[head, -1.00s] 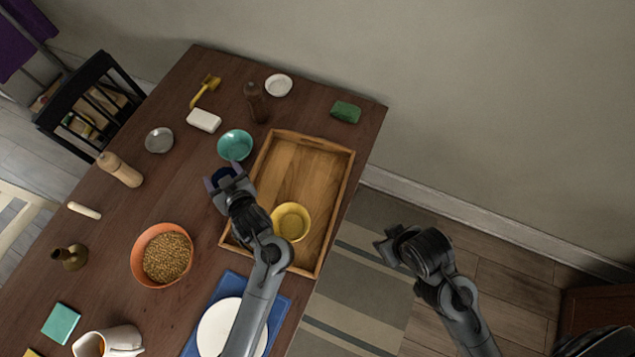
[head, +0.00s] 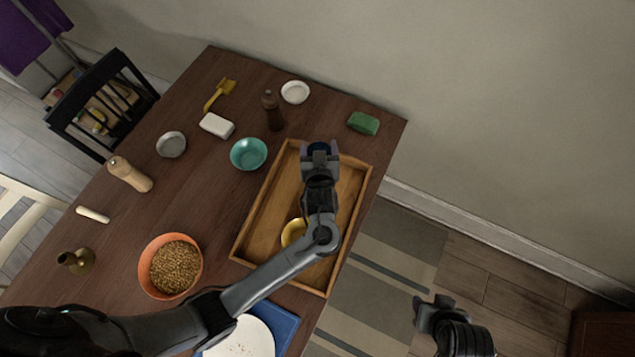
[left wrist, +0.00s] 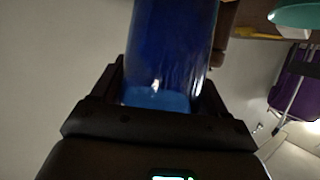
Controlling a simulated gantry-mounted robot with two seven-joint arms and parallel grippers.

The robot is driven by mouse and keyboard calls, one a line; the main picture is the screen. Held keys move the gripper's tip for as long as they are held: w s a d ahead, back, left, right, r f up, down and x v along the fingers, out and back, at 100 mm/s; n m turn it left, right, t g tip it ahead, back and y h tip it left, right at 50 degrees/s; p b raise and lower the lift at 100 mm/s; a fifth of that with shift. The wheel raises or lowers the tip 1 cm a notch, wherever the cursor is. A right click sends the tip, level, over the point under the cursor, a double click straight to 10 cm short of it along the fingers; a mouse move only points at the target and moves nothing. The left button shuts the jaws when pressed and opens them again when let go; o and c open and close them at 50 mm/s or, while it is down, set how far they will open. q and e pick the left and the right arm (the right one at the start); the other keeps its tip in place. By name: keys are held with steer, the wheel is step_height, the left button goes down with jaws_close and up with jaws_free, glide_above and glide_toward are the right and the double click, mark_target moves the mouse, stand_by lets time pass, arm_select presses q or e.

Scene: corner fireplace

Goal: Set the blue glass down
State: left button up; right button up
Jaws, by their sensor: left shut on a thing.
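My left gripper (head: 319,152) is shut on the blue glass (left wrist: 172,50), which fills the space between the fingers in the left wrist view. In the head view only a dark blue bit of the glass shows between the fingertips. The gripper is over the far part of the wooden tray (head: 258,212); I cannot tell how high the glass is above it. A yellow bowl (head: 291,234) in the tray is partly hidden by my left arm. My right gripper (head: 435,305) is off the table, over the floor, and its fingers are unclear.
A teal bowl (head: 248,154) stands left of the tray, with a brown bottle (head: 272,112) behind it. A green sponge (head: 363,123) lies near the far right corner. An orange bowl of grain (head: 147,268) is at left. The tray's left floor looks clear.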

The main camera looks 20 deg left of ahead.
arm_select(q)
step_height(320, 180, down, 3)
steer(key=shift+s, duration=0.15)
steer(key=shift+f+b, duration=0.35)
steer(key=shift+f, duration=0.2)
steer(key=shift+f+b, duration=0.4)
steer(key=shift+f, duration=1.45)
steer(key=shift+f, duration=0.15)
steer(key=o, duration=1.2)
steer(key=shift+c, duration=0.2)
